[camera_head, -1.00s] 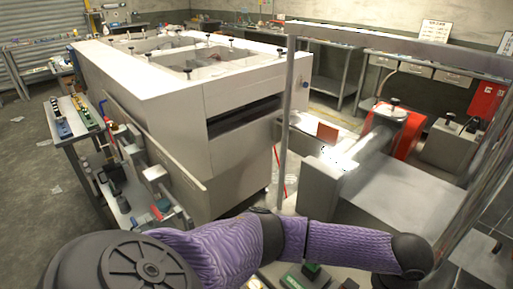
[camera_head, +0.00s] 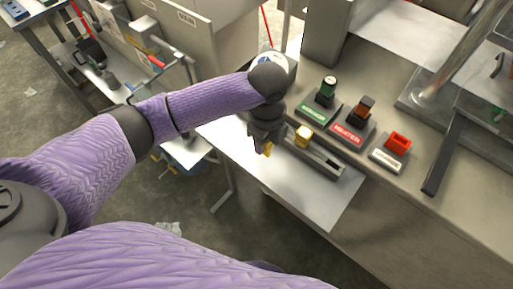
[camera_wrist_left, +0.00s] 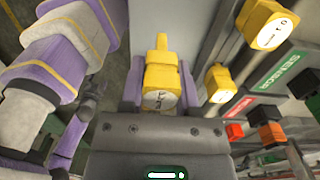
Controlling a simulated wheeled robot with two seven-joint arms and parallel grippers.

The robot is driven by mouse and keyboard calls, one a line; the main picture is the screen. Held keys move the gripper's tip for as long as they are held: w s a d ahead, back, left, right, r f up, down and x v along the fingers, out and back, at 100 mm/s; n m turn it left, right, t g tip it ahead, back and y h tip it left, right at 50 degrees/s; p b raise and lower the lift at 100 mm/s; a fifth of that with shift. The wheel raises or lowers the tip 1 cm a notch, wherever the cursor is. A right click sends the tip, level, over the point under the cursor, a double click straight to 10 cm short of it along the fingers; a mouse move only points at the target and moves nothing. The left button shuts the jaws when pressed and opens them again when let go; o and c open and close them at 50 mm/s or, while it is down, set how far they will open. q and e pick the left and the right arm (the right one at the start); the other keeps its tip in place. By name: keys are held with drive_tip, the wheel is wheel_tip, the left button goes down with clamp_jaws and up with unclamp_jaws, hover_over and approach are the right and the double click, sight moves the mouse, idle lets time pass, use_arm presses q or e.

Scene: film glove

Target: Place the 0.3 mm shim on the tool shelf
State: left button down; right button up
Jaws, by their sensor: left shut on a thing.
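My left gripper (camera_head: 262,142) points down over the pale metal ledge and is shut on a yellow tagged piece (camera_head: 267,150). In the left wrist view this held yellow piece (camera_wrist_left: 160,85) sits between the jaws, with a narrow tab and a round white label. Its lettering is too small to read surely, so I cannot confirm it is the 0.3 mm shim. Another yellow piece (camera_head: 303,135) stands in a dark slotted rack (camera_head: 326,165) just right of the gripper. The pale ledge (camera_head: 290,190) may be the tool shelf. My right gripper is not in view.
A metal post (camera_head: 460,55) rises at the right. The ledge's front right part is bare.

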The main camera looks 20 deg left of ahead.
use_arm(q)
wheel_tip(320, 180, down, 5)
drive_tip(key=shift+f+b, duration=0.1)
drive_tip(key=shift+b, duration=0.7)
drive_tip(key=shift+r, duration=0.2)
drive_tip(key=shift+c, duration=1.7)
unclamp_jaws()
drive_tip(key=shift+f, duration=0.1)
wheel_tip(320, 180, up, 12)
drive_tip(key=p, duration=0.4)
drive_tip(key=shift+f, duration=0.25)
drive_tip(key=shift+r+p, duration=0.35)
drive_tip(key=shift+r, duration=0.1)
